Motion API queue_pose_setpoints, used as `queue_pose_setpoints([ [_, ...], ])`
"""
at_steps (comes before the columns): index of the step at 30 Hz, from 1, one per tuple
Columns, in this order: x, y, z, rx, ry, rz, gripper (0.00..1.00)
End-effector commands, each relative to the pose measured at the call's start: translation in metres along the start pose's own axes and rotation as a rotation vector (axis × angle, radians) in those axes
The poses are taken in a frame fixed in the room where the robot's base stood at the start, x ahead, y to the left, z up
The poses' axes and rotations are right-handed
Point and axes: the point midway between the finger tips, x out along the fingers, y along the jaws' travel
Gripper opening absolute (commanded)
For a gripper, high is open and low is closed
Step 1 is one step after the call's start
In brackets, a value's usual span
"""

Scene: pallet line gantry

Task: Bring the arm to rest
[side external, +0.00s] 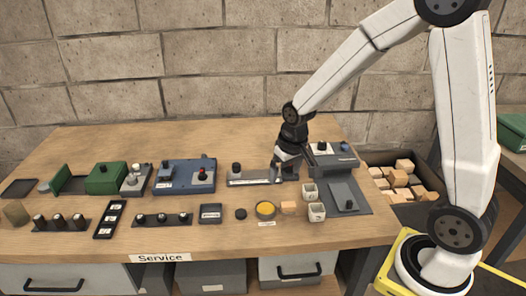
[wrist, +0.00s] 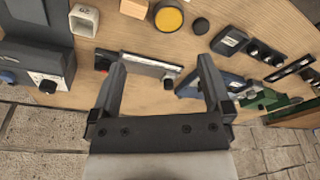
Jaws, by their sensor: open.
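My gripper (wrist: 158,82) is open in the wrist view, its two dark fingers apart with nothing held between them. A grey bar-like fixture with a black knob (wrist: 140,63) lies on the bench beyond and between the fingertips. In the side external view my gripper (side external: 279,164) points down over the bench, close to the right end of that fixture (side external: 250,177). I cannot tell whether it touches it. My white arm reaches in from the right.
The wooden bench (side external: 130,143) carries a blue box (side external: 183,177), a green box (side external: 105,179), a yellow round dish (side external: 265,209), white cups (side external: 317,212) and a grey device (side external: 345,190). A bin of wooden blocks (side external: 398,180) stands at right. A brick wall stands behind.

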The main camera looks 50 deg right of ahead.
Motion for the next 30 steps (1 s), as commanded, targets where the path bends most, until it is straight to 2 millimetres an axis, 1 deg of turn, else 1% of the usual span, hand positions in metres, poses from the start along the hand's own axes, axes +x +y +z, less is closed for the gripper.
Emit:
queue_pose_setpoints([
  [1,-0.004,-0.007,0.015,-0.035,0.009,-0.005,1.0],
  [6,-0.011,-0.021,0.057,-0.14,0.039,-0.018,1.0],
  [9,-0.014,-0.026,0.078,-0.187,0.053,-0.024,1.0],
  [12,-0.015,-0.029,0.092,-0.22,0.062,-0.029,1.0],
  [15,-0.015,-0.029,0.1,-0.237,0.067,-0.031,1.0],
  [18,-0.015,-0.03,0.102,-0.243,0.068,-0.032,1.0],
  [30,-0.015,-0.03,0.102,-0.242,0.068,-0.031,1.0],
])
